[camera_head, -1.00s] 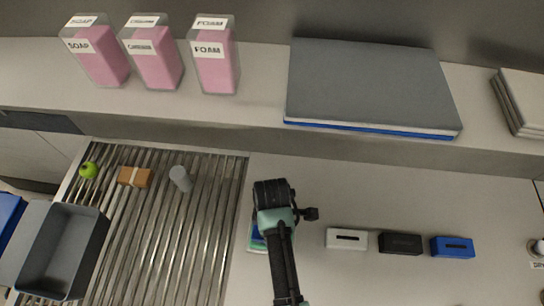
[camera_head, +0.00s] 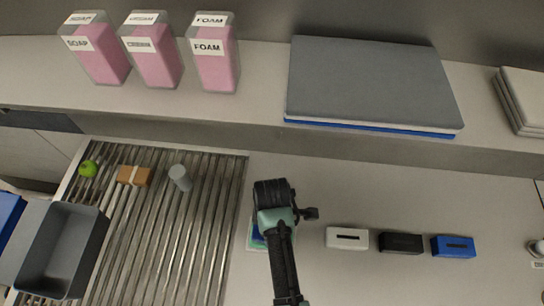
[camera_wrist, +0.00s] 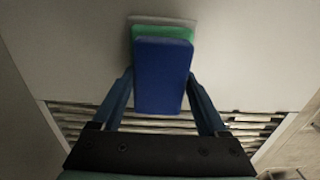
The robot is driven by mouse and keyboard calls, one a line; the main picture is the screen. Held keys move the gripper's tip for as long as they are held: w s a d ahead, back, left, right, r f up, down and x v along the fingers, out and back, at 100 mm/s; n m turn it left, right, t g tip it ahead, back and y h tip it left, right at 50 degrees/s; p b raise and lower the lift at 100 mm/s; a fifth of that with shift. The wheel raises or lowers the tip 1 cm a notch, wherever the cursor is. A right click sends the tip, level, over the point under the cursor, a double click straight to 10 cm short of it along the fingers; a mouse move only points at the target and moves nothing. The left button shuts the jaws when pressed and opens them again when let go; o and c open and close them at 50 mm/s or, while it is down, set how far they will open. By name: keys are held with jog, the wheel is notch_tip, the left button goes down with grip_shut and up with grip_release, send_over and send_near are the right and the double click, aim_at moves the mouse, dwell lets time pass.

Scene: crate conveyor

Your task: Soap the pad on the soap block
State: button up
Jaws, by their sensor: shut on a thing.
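A blue pad (camera_wrist: 162,75) is held between the two fingers of my gripper (camera_wrist: 161,92) in the wrist view. Just beyond and below it a green block (camera_wrist: 165,32) shows, with a pale edge of a dish or plate (camera_wrist: 163,19) under it. The pad covers most of the green block; I cannot tell whether the two touch. In the head view my arm hides most of them, and only a sliver of blue and green (camera_head: 257,235) shows on the counter at the roller conveyor's right edge.
White (camera_head: 347,238), black (camera_head: 401,243) and blue (camera_head: 453,246) slotted blocks stand on the counter to the right. The roller conveyor (camera_head: 205,235) carries a green apple (camera_head: 88,169), a brown box (camera_head: 134,176), a grey cylinder (camera_head: 180,178) and a grey crate (camera_head: 64,250). Pink dispensers (camera_head: 215,60) stand behind.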

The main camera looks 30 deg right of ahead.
jog(key=shift+s+f, duration=0.1)
jog(key=shift+f, duration=0.35)
dwell(1.6)
jog(key=shift+r, duration=0.1)
notch_tip(320, 180, up, 7)
jog(key=p, duration=0.7)
jog(key=shift+p, duration=0.35)
dwell(0.5)
jog(key=a+m+b, duration=0.1)
jog(key=b, duration=0.1)
jog(key=w+a+f+m+b, duration=0.1)
jog(key=b, duration=0.1)
jog(key=w+a+f+m+b, duration=0.1)
jog(key=a+b, duration=0.1)
jog(key=shift+w+m, duration=0.2)
jog(key=shift+m, duration=0.2)
jog(key=w+a+m+b, duration=0.1)
jog(key=a+m+b, duration=0.6)
jog(key=shift+f, duration=0.15)
